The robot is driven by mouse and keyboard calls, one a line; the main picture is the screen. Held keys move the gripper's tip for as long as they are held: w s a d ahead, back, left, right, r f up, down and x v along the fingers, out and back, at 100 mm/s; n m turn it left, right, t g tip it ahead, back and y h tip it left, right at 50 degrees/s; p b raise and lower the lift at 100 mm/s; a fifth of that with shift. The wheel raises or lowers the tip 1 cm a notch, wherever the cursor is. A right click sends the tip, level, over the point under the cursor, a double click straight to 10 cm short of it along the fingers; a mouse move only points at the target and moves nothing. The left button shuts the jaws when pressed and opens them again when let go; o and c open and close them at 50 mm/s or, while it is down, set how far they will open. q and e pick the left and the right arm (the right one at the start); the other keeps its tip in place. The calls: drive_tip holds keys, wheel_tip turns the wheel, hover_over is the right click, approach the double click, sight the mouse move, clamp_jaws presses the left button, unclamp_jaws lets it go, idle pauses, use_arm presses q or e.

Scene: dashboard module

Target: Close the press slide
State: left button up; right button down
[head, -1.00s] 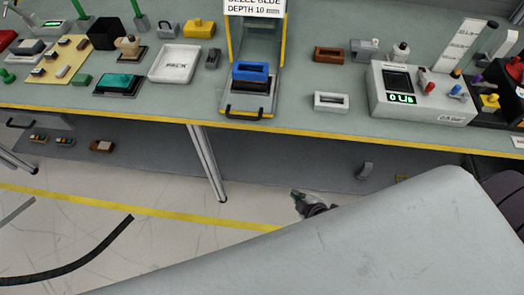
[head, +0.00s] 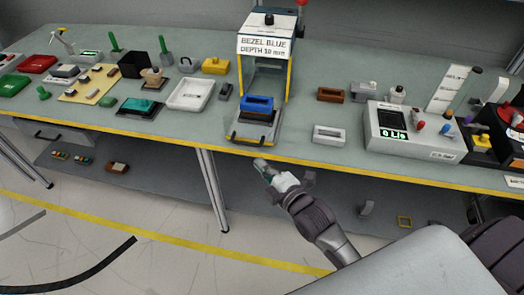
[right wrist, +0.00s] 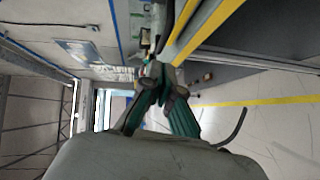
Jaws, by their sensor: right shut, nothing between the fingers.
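The press (head: 266,45) stands on the bench, with a sign reading "BEZEL BLUE DEPTH 10 mm" and yellow-edged posts. Its slide (head: 254,132) is out at the front, toward the bench edge, with a dark handle (head: 246,140) on its front. A blue bezel (head: 258,103) sits on a dark block on the slide. My right gripper (head: 261,164) is just below and in front of the bench edge, near the slide handle but apart from it. It is shut and empty; its fingers also show in the right wrist view (right wrist: 162,80). My left gripper is not in view.
A white tray (head: 190,94) and a small grey block lie left of the press. A white frame (head: 328,135), a brown block (head: 330,94) and a gauge box (head: 408,130) stand to the right. The bench's yellow front edge (head: 180,146) runs beneath the slide.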

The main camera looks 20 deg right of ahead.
sight(255, 146)
drive_tip(key=w, duration=0.2)
drive_tip(key=w+d, duration=0.1)
drive_tip(key=w, duration=0.1)
drive_tip(key=shift+d+f+p, duration=0.1)
drive_tip(key=shift+f+p, duration=0.25)
drive_tip(key=shift+p, duration=0.05)
drive_tip(key=shift+w+d+f, duration=0.2)
drive_tip(key=shift+w+d, duration=0.2)
drive_tip(key=shift+w, duration=0.05)
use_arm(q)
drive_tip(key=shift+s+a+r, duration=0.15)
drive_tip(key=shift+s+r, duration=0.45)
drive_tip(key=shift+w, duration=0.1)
